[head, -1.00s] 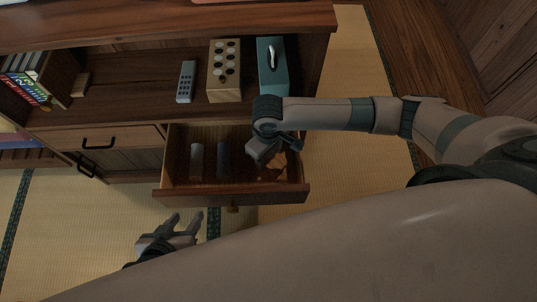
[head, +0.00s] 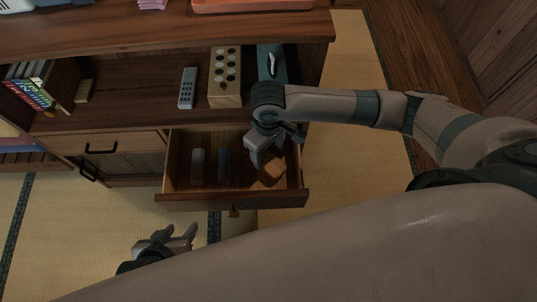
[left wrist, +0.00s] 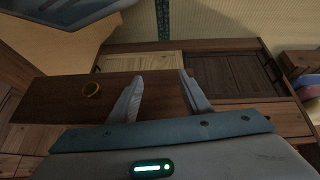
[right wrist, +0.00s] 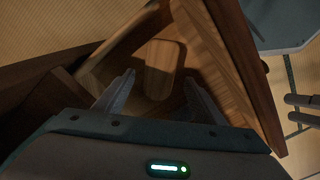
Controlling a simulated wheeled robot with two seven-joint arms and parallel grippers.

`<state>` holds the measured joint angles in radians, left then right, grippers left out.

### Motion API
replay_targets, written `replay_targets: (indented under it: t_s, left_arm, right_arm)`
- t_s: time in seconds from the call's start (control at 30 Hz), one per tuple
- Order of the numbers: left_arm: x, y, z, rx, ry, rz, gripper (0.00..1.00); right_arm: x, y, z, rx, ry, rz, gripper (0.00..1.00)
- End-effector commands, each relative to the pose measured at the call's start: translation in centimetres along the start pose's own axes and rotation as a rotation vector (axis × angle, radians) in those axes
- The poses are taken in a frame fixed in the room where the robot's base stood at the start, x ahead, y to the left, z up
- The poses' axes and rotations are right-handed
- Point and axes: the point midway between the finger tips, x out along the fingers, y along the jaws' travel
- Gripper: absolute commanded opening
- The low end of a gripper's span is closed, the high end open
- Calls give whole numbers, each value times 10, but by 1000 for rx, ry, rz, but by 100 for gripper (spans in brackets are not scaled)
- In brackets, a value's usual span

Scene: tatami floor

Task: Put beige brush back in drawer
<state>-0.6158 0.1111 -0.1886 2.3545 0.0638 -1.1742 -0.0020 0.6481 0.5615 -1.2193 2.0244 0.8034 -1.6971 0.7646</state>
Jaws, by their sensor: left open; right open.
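The beige brush (head: 273,170) lies inside the open drawer (head: 232,201), toward its right end. In the right wrist view the brush (right wrist: 164,68) shows as a pale wooden block on the drawer floor, ahead of and between the fingertips. My right gripper (head: 268,158) is open just above the brush and reaches into the drawer; the brush looks free of the fingers, though exact contact is hard to tell. My left gripper (head: 180,236) is open and empty in front of the drawer.
A grey item (head: 197,167) and a dark blue item (head: 224,167) lie in the drawer's left part. On the shelf above are a remote (head: 187,88), a wooden box with round pieces (head: 226,77) and a teal box (head: 271,62). Tatami is clear in front.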

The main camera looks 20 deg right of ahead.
Motion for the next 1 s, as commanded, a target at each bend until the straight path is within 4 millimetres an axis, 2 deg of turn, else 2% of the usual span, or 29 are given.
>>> replay_targets:
  t_s: [0.03,0.1,0.33,1.0]
  left_arm:
    - [-3,-2,1,0,-15,-6,44]
    - [-4,-4,4,0,-36,-13,44]
    - [-7,-10,11,0,-81,-28,44]
    - [-7,-11,14,0,-91,-31,44]
  right_arm:
    - [-12,0,0,-2,2,0,64]
    - [-24,0,-1,-1,3,1,64]
    - [-47,0,-1,0,2,0,64]
    - [-51,0,0,0,0,0,64]
